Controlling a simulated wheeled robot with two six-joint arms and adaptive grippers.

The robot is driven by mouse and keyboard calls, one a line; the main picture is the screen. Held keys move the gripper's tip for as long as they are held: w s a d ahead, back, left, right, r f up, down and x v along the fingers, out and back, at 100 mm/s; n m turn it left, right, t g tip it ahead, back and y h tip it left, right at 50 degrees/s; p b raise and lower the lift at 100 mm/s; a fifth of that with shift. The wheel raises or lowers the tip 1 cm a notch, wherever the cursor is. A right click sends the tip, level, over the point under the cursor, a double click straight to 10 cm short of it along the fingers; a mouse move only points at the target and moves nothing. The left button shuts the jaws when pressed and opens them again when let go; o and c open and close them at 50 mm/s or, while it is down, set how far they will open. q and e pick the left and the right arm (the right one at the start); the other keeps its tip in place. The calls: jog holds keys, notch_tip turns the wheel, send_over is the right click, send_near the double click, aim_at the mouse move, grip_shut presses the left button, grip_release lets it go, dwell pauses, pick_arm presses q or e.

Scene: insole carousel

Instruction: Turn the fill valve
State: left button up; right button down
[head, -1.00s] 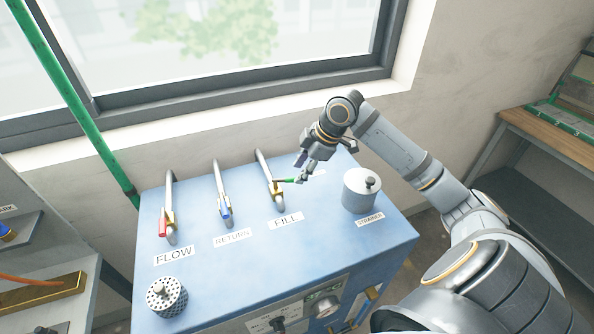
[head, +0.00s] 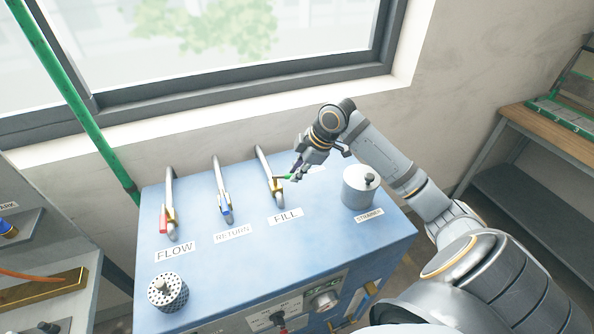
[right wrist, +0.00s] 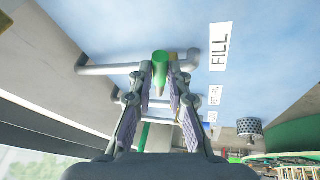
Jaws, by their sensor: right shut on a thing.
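The fill valve (head: 269,181) is a bent metal pipe with a brass body on top of the blue cabinet, behind the FILL label (head: 286,216). Its green lever (head: 287,177) sticks out to the right, across the pipe. My right gripper (head: 293,175) has its fingers on the outer part of this lever. In the right wrist view the green lever (right wrist: 160,65) lies between the two padded fingers, which are shut on it. The fingers hide part of the lever in the head view. My left gripper is not in view.
The return valve (head: 222,190) with a blue lever and the flow valve (head: 170,205) with a red lever stand to the left. The strainer pot (head: 361,187) stands close to the right. A perforated cylinder (head: 167,293) is at the front left.

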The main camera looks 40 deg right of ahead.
jog(key=shift+w+d+r+n+p, duration=0.1)
jog(key=shift+w+r+n+p, duration=0.15)
jog(key=shift+n+p, duration=0.35)
jog(key=shift+w+d+n+y+p, duration=0.1)
jog(key=shift+w+n+y+p, duration=0.15)
jog(key=shift+p, duration=0.2)
jog(key=shift+w+d+f+n+g+y, duration=0.1)
jog(key=shift+w+n+g+y, duration=0.15)
jog(key=shift+n, duration=0.35)
jog(key=shift+w+d+f+n+g+y, duration=0.15)
jog(key=shift+n+g, duration=0.2)
jog(key=shift+n, duration=0.2)
jog(key=c, duration=1.3)
grip_release()
